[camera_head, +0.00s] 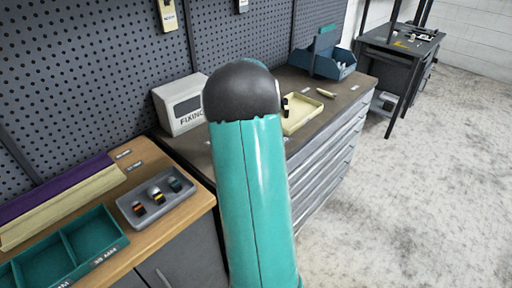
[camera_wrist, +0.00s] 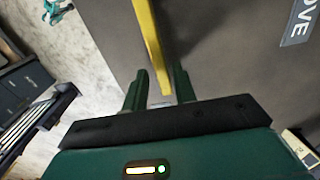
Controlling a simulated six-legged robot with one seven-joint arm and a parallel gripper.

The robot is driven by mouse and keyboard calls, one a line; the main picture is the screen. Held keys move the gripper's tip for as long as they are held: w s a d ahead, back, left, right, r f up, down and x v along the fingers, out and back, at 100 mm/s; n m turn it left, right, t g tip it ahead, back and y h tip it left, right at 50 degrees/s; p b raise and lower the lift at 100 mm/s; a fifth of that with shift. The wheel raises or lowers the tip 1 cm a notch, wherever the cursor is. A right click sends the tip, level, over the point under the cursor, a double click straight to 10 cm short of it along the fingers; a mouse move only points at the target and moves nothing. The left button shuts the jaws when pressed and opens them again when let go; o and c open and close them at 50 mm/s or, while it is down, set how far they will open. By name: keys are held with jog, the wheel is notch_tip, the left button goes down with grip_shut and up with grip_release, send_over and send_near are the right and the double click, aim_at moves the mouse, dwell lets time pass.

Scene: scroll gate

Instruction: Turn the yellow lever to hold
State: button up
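The yellow lever (camera_wrist: 150,45) shows in the wrist view as a long bar running from the top edge down to the gap between my fingertips. My gripper (camera_wrist: 160,80) has two green fingers, one on each side of the lever's near end, with space between them. It looks open; I cannot tell whether either finger touches the lever. A grey label (camera_wrist: 298,22) with the letters "OVE" lies on the dark surface to the right. In the head view my teal arm blocks the middle, and neither lever nor gripper shows.
In the head view, a white "FIXING" box (camera_head: 180,104), a cream tray (camera_head: 301,114) and a blue bin (camera_head: 325,62) stand on the dark bench. A grey tray (camera_head: 157,215) and green tray (camera_head: 65,262) lie on the wooden bench. The floor at right is clear.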

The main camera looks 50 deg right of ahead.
jog(key=shift+o, duration=0.5)
notch_tip(320, 180, up, 14)
dwell(0.3)
jog(key=shift+w+f, duration=0.1)
dwell(0.3)
